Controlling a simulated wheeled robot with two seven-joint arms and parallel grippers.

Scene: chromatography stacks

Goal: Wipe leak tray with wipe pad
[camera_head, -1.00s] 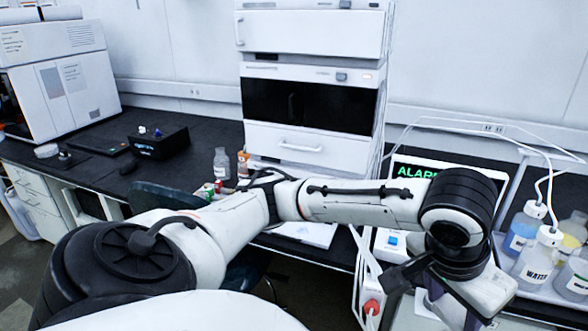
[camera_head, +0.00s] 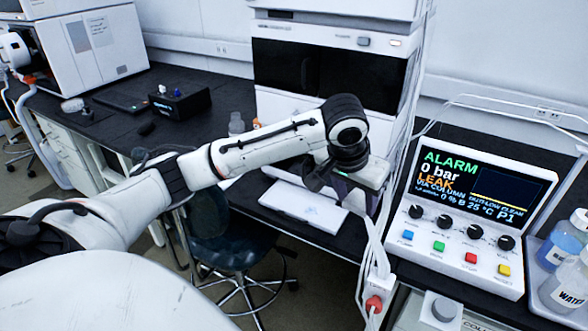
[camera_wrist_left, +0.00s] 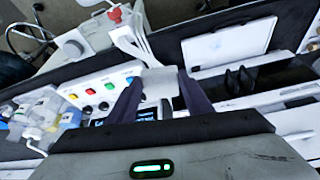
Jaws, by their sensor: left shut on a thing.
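My left gripper (camera_wrist_left: 160,100) is shut on a pale, white wipe pad (camera_wrist_left: 158,82), which shows between its two dark fingers in the left wrist view. The leak tray (camera_head: 318,214), a flat white tray with a pale blue patch, lies below the gripper at the bench front. It also shows in the left wrist view (camera_wrist_left: 235,40), apart from the pad. My right gripper is not in view.
A control panel (camera_head: 470,215) reading ALARM and LEAK stands right of the arm. White cables and tubing (camera_head: 374,235) hang between it and the stack (camera_head: 330,75). Bottles (camera_head: 565,245) stand at far right. A dark stool (camera_head: 222,235) is below the bench.

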